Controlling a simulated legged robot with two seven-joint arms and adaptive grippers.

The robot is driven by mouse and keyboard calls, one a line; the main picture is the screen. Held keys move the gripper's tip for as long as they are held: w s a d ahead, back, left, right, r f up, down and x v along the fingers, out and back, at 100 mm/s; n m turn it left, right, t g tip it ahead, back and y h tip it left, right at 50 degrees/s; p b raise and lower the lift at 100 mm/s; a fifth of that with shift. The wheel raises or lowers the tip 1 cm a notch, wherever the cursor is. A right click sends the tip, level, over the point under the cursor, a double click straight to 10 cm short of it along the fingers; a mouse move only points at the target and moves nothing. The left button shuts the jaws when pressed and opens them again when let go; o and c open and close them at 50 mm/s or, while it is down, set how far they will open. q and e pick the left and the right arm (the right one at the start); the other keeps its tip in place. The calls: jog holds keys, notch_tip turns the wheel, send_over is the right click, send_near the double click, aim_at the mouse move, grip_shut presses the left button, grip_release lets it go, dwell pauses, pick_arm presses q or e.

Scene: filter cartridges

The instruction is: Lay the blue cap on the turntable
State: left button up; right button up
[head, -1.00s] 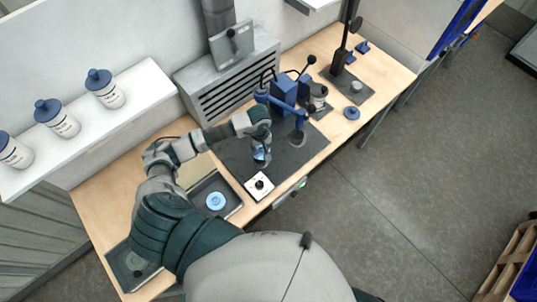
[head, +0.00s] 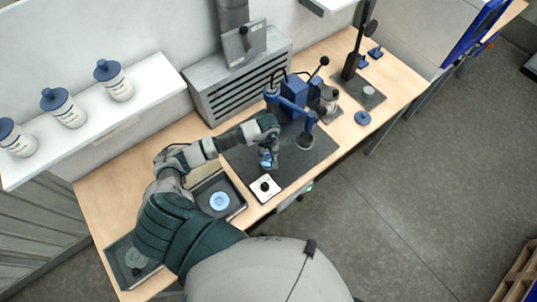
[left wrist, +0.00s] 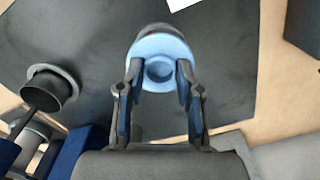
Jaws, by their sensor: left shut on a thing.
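My left gripper (left wrist: 157,88) is shut on a light blue cap (left wrist: 160,62), a round piece with a raised ring, seen in the left wrist view. In the head view the same gripper (head: 268,163) is over the dark mat (head: 238,158), and the cap is mostly hidden by the fingers. A dark round thing (left wrist: 152,29) shows partly behind the cap in the left wrist view. It may be the turntable, but the cap hides most of it. I cannot tell whether the cap touches it. My right gripper is not in view.
A white plate with a black knob (head: 265,188) lies close in front of the gripper. A blue press (head: 293,92) stands just right, with a dark flanged cup (left wrist: 52,86) nearby. A tray (head: 239,207) holds another light blue disc. White bottles stand on the left shelf (head: 150,92).

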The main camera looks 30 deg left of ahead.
pick_arm(q)
jog(key=shift+a, duration=0.2)
jog(key=shift+d, duration=0.1)
jog(key=shift+d+b, duration=0.2)
jog(key=shift+b, duration=0.1)
jog(key=shift+a, duration=0.15)
dwell(0.8)
jog(key=shift+f+b, duration=0.45)
jog(key=shift+b, duration=0.35)
dwell(0.3)
jog(key=o, duration=1)
